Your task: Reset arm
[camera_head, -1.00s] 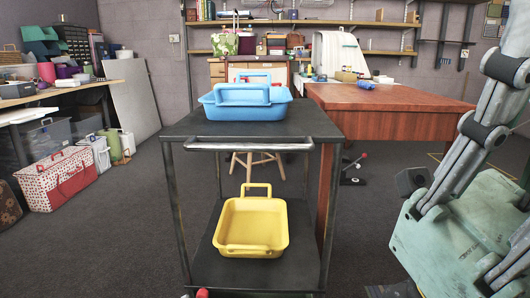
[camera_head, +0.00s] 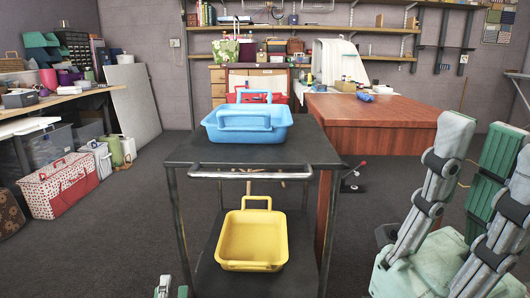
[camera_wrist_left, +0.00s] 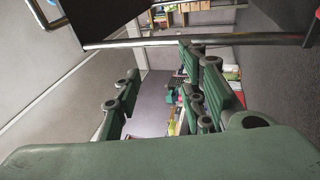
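My left gripper (camera_head: 173,289) barely shows at the bottom edge of the head view, left of the cart's lower shelf. In the left wrist view its fingers (camera_wrist_left: 160,85) stand wide apart with nothing between them; a cart bar (camera_wrist_left: 190,42) crosses beyond them. My right gripper (camera_head: 482,150) is large at the right edge of the head view, fingers pointing up. Its fingers are apart and hold nothing visible; part of it is cut off by the frame.
A dark cart (camera_head: 190,150) stands in the centre, with a blue basket (camera_head: 247,135) on top and a yellow basket (camera_head: 252,262) below. A red basket (camera_head: 268,98) shows behind the blue one. A wooden table (camera_head: 390,125) is behind right. Carpet (camera_head: 120,215) is clear to the left.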

